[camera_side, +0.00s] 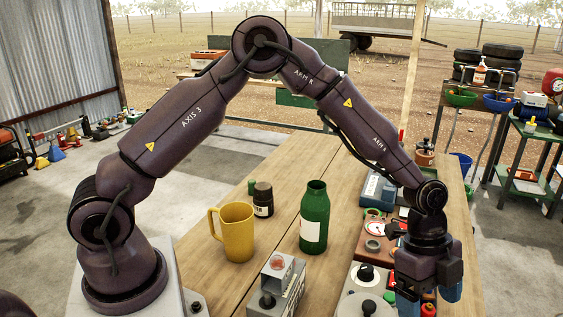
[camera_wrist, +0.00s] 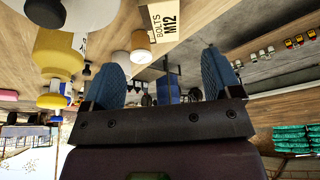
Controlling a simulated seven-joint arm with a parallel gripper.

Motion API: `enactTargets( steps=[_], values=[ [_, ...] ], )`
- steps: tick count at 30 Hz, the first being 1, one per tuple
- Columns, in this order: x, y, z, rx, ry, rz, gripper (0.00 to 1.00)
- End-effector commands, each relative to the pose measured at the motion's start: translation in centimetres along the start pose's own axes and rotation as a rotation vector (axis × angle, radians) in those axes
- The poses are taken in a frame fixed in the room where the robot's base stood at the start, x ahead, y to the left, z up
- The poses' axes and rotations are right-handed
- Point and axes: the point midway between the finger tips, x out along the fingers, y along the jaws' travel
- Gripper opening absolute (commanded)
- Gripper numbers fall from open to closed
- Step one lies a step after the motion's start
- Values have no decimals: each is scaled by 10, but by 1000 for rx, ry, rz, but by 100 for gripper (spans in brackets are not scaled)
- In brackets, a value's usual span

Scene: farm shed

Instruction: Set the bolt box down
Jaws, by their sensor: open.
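The bolt box (camera_wrist: 163,22), a pale box marked "BOLTS M12", shows at the top middle of the wrist view against the wooden tabletop. I cannot make it out in the side view. My gripper (camera_wrist: 162,62) is open, with its two blue fingers spread and nothing between them. The box lies beyond the fingertips and looks apart from them. In the side view my gripper (camera_side: 428,292) points down at the right front of the wooden table (camera_side: 205,268).
A yellow mug (camera_side: 236,232), a dark jar (camera_side: 263,200) and a green bottle (camera_side: 314,218) stand left of my gripper. A grey device (camera_side: 275,290) sits at the front. Several small parts and a grey-blue box (camera_side: 378,188) crowd the area near my gripper.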

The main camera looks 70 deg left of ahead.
Motion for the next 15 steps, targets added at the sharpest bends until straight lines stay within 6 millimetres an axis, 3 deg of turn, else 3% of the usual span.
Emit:
enactTargets(
  steps=[4,8,15],
  values=[
    [-64,11,12,-136,-83,-90,84],
    [-126,34,29,-324,-146,-193,84],
    [-218,99,64,-722,-157,-403,84]
  ],
)
